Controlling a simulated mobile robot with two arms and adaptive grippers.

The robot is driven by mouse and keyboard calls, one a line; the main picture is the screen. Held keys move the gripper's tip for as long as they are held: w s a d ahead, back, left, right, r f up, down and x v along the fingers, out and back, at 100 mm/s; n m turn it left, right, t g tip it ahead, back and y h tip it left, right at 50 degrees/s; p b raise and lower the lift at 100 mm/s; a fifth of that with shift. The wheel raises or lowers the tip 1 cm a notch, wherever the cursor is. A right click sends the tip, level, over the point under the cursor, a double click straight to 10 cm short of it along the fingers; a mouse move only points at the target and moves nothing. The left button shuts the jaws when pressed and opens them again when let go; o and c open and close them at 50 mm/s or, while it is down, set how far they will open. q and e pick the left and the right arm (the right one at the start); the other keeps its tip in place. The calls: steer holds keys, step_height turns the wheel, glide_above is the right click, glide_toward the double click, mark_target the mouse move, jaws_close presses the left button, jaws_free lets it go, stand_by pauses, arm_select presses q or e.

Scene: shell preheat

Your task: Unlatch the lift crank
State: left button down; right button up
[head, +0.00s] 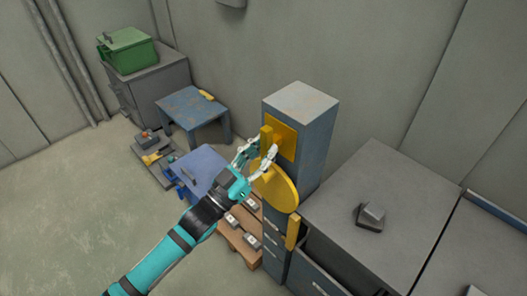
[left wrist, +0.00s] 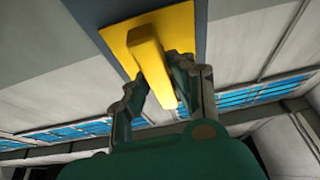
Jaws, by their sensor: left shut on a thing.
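A tall blue-grey column (head: 315,135) bears a yellow plate (head: 284,136) with a yellow latch bar (head: 266,137) standing out from it. Below the plate is a yellow disc (head: 280,190), with a yellow grip piece (head: 292,233) near its lower edge. My left gripper (head: 259,154) is at the latch bar, shut on it. In the left wrist view the bar (left wrist: 148,48) runs from the plate (left wrist: 115,35) down between the two fingers (left wrist: 174,82). The fingers and wrist hide part of the disc's left side. My right gripper is not in view.
A grey cabinet (head: 345,200) with an open drawer (head: 330,270) stands right of the column, a small grey block (head: 370,215) on top. A blue table (head: 195,108), a green box (head: 127,50) and a pallet (head: 238,240) with grey parts stand left.

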arm_select(q)
steer(key=shift+f+m, duration=0.2)
steer(key=shift+m, duration=0.2)
steer(key=c, duration=1.2)
jaws_free()
steer(key=shift+r, duration=0.1)
steer(key=shift+o, duration=0.2)
steer(key=v, duration=1.2)
steer(key=shift+w+a, duration=0.1)
steer(key=shift+w, duration=0.05)
